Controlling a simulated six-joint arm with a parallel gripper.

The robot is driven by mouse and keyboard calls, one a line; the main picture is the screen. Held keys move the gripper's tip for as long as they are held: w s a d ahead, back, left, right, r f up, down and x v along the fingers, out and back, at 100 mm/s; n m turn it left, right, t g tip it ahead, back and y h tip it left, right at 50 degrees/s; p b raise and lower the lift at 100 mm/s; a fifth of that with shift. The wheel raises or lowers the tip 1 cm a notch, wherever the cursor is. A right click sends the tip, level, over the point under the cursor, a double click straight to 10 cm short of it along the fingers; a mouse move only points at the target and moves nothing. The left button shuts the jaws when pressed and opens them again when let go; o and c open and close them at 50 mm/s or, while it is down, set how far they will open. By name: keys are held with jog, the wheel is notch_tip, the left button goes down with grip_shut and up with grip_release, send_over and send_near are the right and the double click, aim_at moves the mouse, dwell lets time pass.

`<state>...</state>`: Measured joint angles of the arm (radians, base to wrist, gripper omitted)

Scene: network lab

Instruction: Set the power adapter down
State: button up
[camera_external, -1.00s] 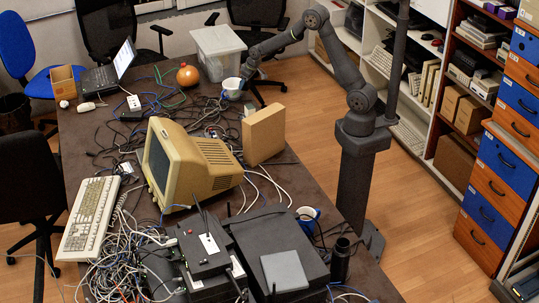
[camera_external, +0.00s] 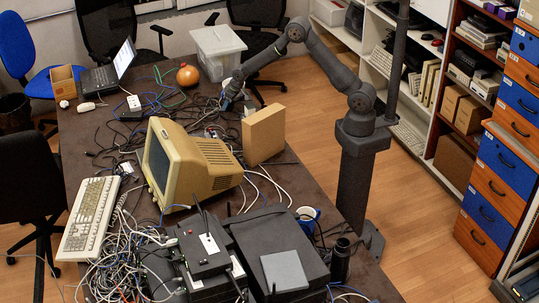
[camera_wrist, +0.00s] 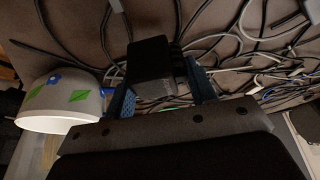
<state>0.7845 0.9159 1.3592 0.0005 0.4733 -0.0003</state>
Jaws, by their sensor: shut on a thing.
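The power adapter (camera_wrist: 152,60) is a black block in the middle of the wrist view. It sits between the two blue-grey fingers of my gripper (camera_wrist: 162,90), which is shut on it. Grey and black cables lie behind it on the brown table (camera_wrist: 90,25). In the external view my gripper (camera_external: 226,104) is low at the table's far right part, among cables. The adapter cannot be made out there against the dark gripper and cables. Whether it touches the table is not clear.
A white bowl with green and blue marks (camera_wrist: 60,103) is close on the left in the wrist view. In the external view a tan box (camera_external: 263,134) and a beige monitor (camera_external: 190,160) stand nearer the camera. A clear bin (camera_external: 218,52) stands behind. Cables crowd the tabletop.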

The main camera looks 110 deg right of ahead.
aim_at(228, 108)
jog(key=shift+f, duration=1.45)
jog(key=shift+f, duration=0.1)
jog(key=o, duration=1.1)
jog(key=shift+c, duration=0.2)
jog(key=shift+r, duration=0.3)
jog(key=v, duration=1.1)
jog(key=shift+s+r, duration=0.15)
jog(key=shift+r, duration=0.1)
jog(key=shift+a+f, duration=0.1)
